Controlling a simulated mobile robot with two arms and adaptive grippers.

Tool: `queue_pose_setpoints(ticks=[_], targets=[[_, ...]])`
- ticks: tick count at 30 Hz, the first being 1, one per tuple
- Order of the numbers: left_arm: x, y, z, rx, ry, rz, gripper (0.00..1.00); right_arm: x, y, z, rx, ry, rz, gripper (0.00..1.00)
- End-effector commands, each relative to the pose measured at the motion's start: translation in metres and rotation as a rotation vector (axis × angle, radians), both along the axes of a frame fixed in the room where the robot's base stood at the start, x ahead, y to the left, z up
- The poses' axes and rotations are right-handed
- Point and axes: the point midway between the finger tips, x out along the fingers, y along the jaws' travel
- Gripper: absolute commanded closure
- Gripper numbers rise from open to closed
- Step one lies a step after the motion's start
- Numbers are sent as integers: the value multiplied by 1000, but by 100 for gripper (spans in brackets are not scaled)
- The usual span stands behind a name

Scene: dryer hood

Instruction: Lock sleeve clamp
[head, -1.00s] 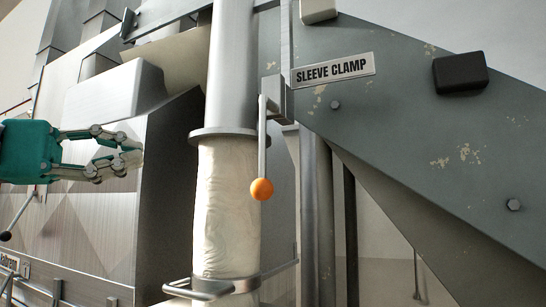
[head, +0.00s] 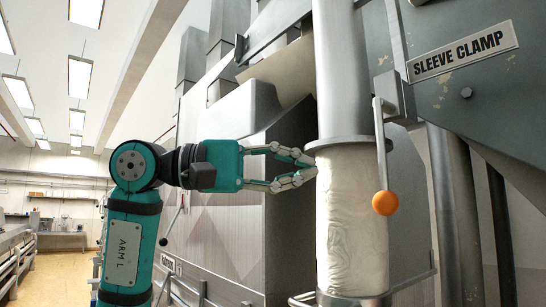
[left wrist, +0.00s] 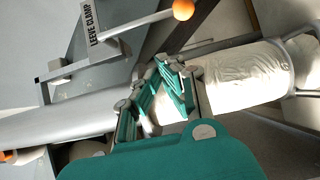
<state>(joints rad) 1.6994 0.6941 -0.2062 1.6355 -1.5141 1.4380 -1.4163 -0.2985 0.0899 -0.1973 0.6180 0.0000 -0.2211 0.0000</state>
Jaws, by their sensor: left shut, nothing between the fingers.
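The sleeve clamp lever is a thin metal rod (head: 379,140) with an orange ball knob (head: 385,203), hanging down from a bracket beside the steel pipe. The knob also shows at the top of the left wrist view (left wrist: 183,9). The sign SLEEVE CLAMP (head: 462,51) is on the grey panel to its right. A pale fabric sleeve (head: 350,225) hangs under the pipe's flange. My left gripper (head: 312,167) is shut and empty, left of the sleeve and lever, apart from the knob. My right gripper is not in view.
The steel pipe (head: 342,70) stands above the sleeve, and a metal ring (head: 340,299) sits near its bottom. The grey panel fills the upper right. An open room with a tan floor (head: 60,262) lies at the far left.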

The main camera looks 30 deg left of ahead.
Motion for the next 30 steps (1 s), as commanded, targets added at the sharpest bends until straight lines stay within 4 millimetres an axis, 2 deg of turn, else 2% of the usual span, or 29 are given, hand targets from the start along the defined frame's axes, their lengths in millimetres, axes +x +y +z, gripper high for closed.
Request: queue_pose_setpoints(ticks=[1, 6, 12, 17, 30], targets=[[7, -11, 4, 1, 3, -4, 100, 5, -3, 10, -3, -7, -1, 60], [25, -38, 4, 0, 1, -4, 100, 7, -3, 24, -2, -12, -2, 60], [19, -64, 2, 0, 0, -2, 100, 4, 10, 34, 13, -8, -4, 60], [18, -72, 1, -1, 2, -1, 100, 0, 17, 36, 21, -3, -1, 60], [18, -71, -2, -15, 7, 0, 100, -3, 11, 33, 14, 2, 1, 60]])
